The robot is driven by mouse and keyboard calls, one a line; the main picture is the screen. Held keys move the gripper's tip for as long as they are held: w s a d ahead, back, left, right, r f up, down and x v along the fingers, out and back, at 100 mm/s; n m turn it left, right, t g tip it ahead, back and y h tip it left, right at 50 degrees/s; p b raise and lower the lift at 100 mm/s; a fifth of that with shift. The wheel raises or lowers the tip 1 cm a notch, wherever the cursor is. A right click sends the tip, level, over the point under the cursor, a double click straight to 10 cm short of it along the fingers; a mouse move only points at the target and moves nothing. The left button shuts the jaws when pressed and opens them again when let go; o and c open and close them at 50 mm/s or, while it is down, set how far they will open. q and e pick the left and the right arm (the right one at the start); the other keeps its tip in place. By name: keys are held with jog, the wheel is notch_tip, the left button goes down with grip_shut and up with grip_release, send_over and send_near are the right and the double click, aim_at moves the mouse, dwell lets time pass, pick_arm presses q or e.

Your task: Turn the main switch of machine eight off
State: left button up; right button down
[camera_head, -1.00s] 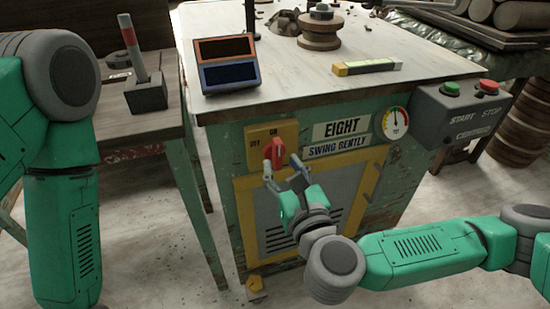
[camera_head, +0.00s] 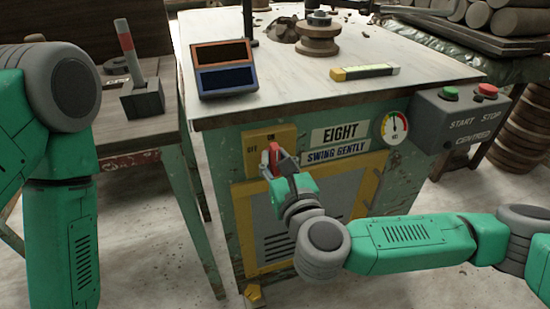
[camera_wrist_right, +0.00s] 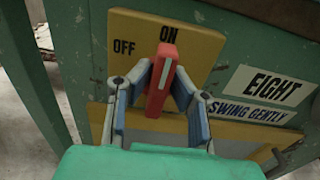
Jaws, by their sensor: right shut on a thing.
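The main switch is a red handle (camera_head: 274,152) on a yellow plate (camera_head: 258,140) marked OFF and ON, on the front of the green machine labelled EIGHT (camera_head: 340,133). In the right wrist view the red handle (camera_wrist_right: 162,80) points up toward ON, slightly tilted, with OFF to its left. My right gripper (camera_head: 277,160) has its fingers on both sides of the handle, shut on it; the fingers also show in the right wrist view (camera_wrist_right: 158,92). My left arm shows at the left edge, but its gripper is out of view.
A control box (camera_head: 462,118) with green and red buttons juts out at the machine's right corner. A gauge (camera_head: 395,127) sits beside the labels. On the tabletop stand a two-panel display (camera_head: 225,68) and a yellow-ended bar (camera_head: 365,72). A side table (camera_head: 150,130) stands left.

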jog(key=n+p, duration=0.2)
jog(key=n, duration=0.1)
jog(key=n+p, duration=0.1)
jog(key=p, duration=0.1)
jog(key=shift+s+a+r+n, duration=0.1)
jog(key=shift+a+n, duration=0.15)
jog(key=shift+n, duration=0.05)
jog(key=n+p, duration=0.1)
jog(key=n, duration=0.1)
jog(key=n+p, duration=0.3)
jog(key=n, duration=0.1)
jog(key=shift+s+a+f+n+p, duration=0.1)
jog(key=shift+a+f+n+p, duration=0.15)
jog(key=shift+n+p, duration=0.1)
jog(key=n+p, duration=0.2)
jog(key=n, duration=0.1)
jog(key=f+n+p, duration=0.1)
jog(key=n+p, duration=0.1)
jog(key=n, duration=0.1)
jog(key=shift+s+n, duration=0.15)
jog(key=shift+n, duration=0.2)
jog(key=shift+f, duration=0.2)
jog(key=c, duration=1.6)
grip_release()
jog(key=shift+o, duration=0.3)
jog(key=shift+r, duration=0.1)
